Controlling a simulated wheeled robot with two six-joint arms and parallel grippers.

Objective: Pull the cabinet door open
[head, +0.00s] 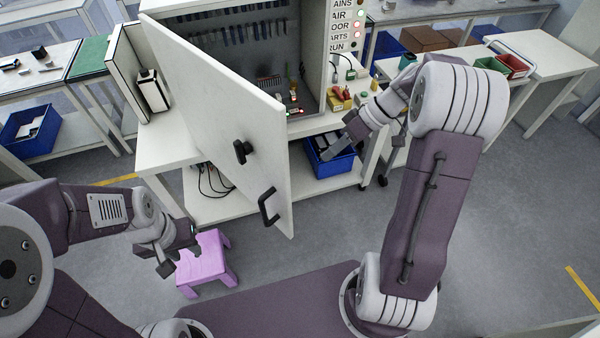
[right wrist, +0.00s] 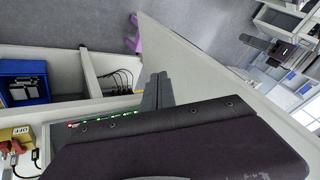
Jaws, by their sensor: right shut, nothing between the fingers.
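The white cabinet door (head: 215,110) stands swung wide open in the head view, with a black bar handle (head: 268,206) low near its free edge and a black knob (head: 242,151) above it. The cabinet (head: 318,50) interior shows to the right of the door. My right gripper (head: 328,154) is shut and empty, to the right of the door on its inner side and apart from the handle. In the right wrist view its fingers (right wrist: 156,92) point towards the door panel (right wrist: 215,80); contact cannot be told. My left gripper (head: 178,258) is open and empty, low left of the door.
A purple stool (head: 205,262) stands on the floor beside my left gripper. A blue bin (head: 332,160) sits on the bench's lower shelf, by my right gripper. Small items, including a yellow box (head: 340,100), lie on the bench. Floor right of my right arm is clear.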

